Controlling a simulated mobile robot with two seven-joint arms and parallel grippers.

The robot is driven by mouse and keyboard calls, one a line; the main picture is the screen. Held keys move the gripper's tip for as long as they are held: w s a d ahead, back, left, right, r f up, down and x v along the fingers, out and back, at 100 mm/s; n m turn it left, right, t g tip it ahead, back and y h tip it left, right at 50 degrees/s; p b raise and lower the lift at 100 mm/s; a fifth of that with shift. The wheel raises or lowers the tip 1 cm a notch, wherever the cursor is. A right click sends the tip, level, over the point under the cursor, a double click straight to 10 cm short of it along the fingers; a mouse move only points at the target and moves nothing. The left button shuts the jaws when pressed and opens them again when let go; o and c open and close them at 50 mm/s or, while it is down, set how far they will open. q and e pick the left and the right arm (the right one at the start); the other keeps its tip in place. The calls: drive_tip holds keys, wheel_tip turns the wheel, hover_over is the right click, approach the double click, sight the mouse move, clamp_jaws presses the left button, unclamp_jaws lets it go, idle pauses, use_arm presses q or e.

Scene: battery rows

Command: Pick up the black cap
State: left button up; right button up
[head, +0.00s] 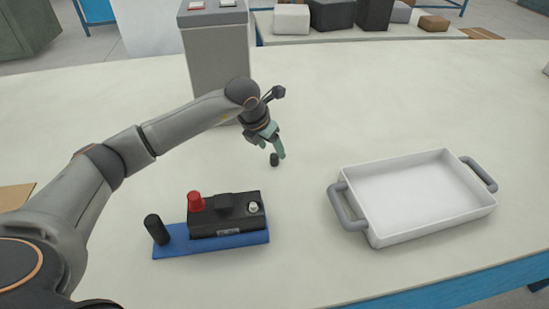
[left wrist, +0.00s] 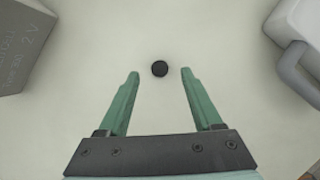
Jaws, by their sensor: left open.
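The black cap (head: 274,159) stands alone on the pale table, behind the battery and left of the white tray. It also shows in the left wrist view (left wrist: 160,68) as a small dark disc, just beyond and between the fingertips. My left gripper (head: 272,150) is open and empty above the cap, its green fingers pointing down. In the left wrist view its fingers (left wrist: 160,74) stand on either side of the cap, apart from it. Whether the fingertips reach down to the cap's height I cannot tell. My right gripper is not in view.
A battery (head: 226,215) with a red cap (head: 195,201) and one bare post sits on a blue base (head: 210,244) beside a black cylinder (head: 156,229). A white tray (head: 385,239) with grey handles is at right. A grey box (head: 214,60) stands behind my gripper.

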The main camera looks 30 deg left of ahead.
sight(274, 155)
use_arm(q)
drive_tip(key=x, duration=0.3)
drive_tip(key=shift+f, duration=0.25)
drive_tip(key=shift+c, duration=0.2)
clamp_jaws()
